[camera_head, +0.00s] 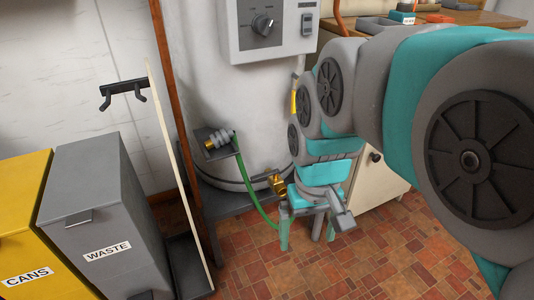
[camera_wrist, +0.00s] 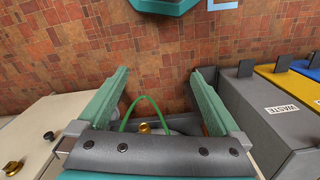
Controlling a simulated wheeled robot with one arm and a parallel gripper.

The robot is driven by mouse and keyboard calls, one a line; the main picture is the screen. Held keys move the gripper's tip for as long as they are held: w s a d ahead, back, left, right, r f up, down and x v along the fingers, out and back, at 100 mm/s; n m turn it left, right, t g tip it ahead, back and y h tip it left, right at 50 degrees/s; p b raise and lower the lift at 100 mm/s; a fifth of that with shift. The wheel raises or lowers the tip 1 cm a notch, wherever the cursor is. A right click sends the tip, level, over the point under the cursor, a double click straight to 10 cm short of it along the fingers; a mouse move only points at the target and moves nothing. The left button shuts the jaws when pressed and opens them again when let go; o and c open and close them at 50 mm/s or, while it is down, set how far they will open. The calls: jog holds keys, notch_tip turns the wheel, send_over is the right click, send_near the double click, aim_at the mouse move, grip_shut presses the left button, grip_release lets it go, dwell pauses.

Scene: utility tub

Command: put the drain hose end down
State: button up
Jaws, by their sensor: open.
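The drain hose end (camera_head: 217,140), a grey ribbed coupling with a brass-coloured tip, lies on a small dark ledge (camera_head: 222,153) by the white tank. The green hose (camera_head: 259,208) runs from it down toward my gripper, and its lower part is hidden there. My gripper (camera_head: 307,243) is open, points down over the tiled floor, and stands right of and lower than the hose end. In the wrist view, the green hose (camera_wrist: 147,98) arches between the open, empty fingers of my gripper (camera_wrist: 162,72); its depth is unclear. A brass fitting (camera_head: 277,184) is beside my gripper.
A grey waste bin (camera_head: 100,200) and a yellow cans bin (camera_head: 25,215) stand at the left, beside a thin upright panel (camera_head: 175,170). A control box (camera_head: 268,30) is above. A white cabinet (camera_head: 383,170) is behind my arm. The floor (camera_head: 400,250) in front is clear.

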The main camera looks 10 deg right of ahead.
jog(key=s+d+f+g, duration=0.1)
jog(key=s+f, duration=0.4)
jog(key=s, duration=0.5)
jog(key=shift+s+d+f+m+g, duration=0.15)
jog(key=shift+s+d+m+g, duration=0.05)
jog(key=shift+d+m+g, duration=0.1)
jog(key=shift+r, duration=0.25)
